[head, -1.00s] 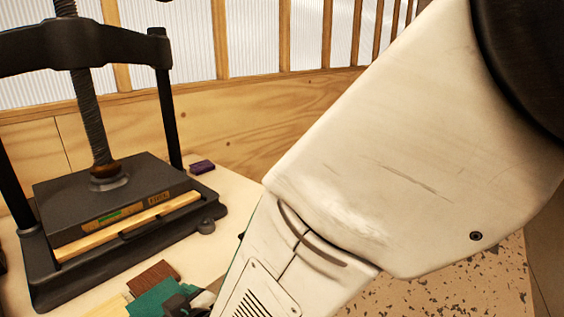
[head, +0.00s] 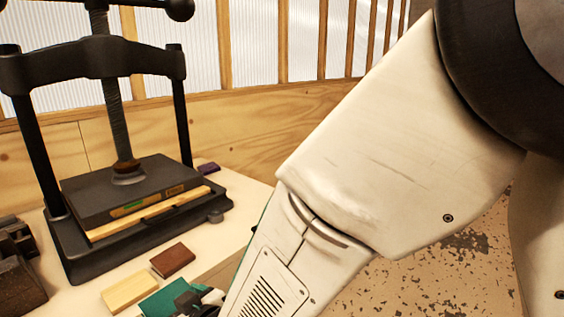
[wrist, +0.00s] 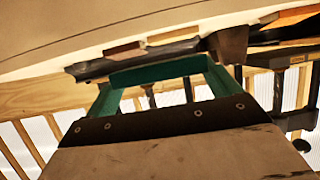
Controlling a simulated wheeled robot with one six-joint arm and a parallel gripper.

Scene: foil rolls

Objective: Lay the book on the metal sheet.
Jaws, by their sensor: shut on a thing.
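My gripper (head: 188,300) shows only partly at the bottom edge of the head view, dark beside a flat green book (head: 160,301). It is shut on this book and holds it in front of the brown and yellow blocks. In the wrist view a green open-framed shape (wrist: 155,71) stands beyond a dark bolted strip. A long dark bar lies past it. I cannot tell which of these is the book. I cannot make out the metal sheet with certainty; my arm covers much of the table.
A black screw press (head: 140,228) stands at the table's back left. A brown block (head: 173,260) and a yellow block (head: 129,291) lie on the pale table in front of it. A purple block (head: 208,168) lies behind the press, and dark items (head: 18,275) stand at the left edge.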

